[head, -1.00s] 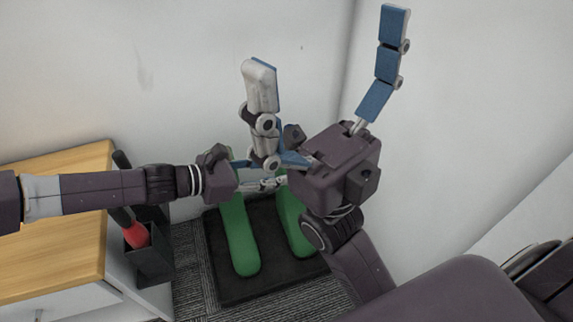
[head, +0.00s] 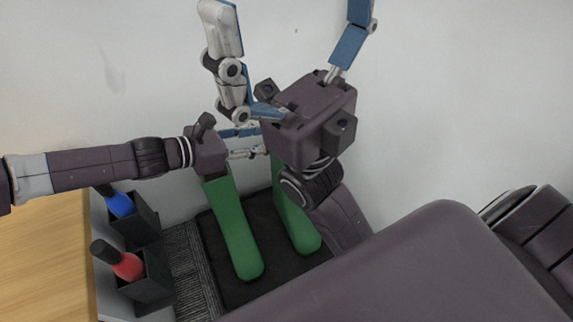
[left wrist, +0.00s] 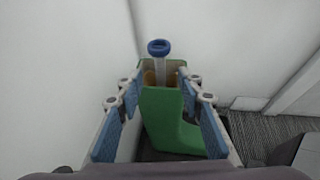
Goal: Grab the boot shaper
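The boot shaper (left wrist: 158,48) shows in the left wrist view as a blue ring on a pale stem, upright in the open top of a green boot (left wrist: 172,118). My left gripper (left wrist: 161,98) is open, its blue-padded fingers apart on either side of the boot's top; contact cannot be told. In the head view my left gripper (head: 244,143) is over the tops of the left green boot (head: 234,232) and right green boot (head: 296,222), hiding the shaper. My right gripper (head: 285,55) is raised, with its fingers spread wide and empty.
The boots stand on a black tray (head: 262,285) on grey carpet near white walls. Dark holders with a blue-topped brush (head: 120,204) and a red-topped brush (head: 127,265) are at left, beside a wooden-topped cabinet (head: 45,255).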

